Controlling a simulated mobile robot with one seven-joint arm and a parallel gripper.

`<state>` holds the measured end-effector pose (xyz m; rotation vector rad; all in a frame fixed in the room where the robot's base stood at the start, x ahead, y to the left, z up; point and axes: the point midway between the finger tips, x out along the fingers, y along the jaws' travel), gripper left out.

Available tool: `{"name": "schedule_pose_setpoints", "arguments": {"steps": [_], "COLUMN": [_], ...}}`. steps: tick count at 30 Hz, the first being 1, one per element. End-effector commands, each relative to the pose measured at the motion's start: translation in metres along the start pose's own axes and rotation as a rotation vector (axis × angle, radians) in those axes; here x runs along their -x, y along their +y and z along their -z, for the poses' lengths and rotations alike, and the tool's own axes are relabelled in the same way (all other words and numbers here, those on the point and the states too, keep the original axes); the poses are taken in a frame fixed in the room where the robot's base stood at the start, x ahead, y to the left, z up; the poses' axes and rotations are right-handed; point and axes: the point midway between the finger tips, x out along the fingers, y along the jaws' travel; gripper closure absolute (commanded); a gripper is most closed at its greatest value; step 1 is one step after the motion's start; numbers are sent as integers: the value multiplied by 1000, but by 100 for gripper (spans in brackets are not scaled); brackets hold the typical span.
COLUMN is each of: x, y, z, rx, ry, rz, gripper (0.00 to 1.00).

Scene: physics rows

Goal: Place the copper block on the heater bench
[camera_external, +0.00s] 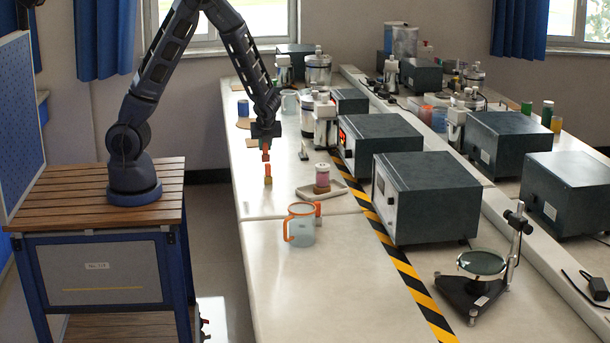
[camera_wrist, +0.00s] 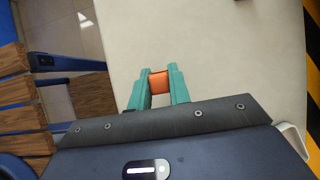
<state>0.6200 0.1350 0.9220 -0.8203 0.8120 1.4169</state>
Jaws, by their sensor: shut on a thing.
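My gripper (camera_external: 265,152) hangs over the left strip of the white bench top, pointing down. Its green fingers (camera_wrist: 159,88) are shut on the copper block (camera_wrist: 159,82), whose orange face shows between the fingertips in the wrist view. In the external view the copper block (camera_external: 265,157) shows small at the fingertips, above the bench surface. I cannot tell for certain which item is the heater bench. A dark box (camera_external: 376,140) with a lit red display stands right of my gripper.
An orange-handled mug (camera_external: 300,225) stands nearer. Another dark box (camera_external: 428,198) stands beyond the striped tape (camera_external: 393,253).

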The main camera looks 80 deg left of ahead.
Motion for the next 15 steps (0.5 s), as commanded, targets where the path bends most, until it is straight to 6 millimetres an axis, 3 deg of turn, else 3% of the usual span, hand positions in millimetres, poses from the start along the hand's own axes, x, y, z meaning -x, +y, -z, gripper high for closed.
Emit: {"name": "schedule_pose_setpoints", "arguments": {"steps": [15], "x": [-29], "y": [0], "z": [16], "rx": [-1], "ry": [-2], "rz": [-3], "gripper": [100]}}
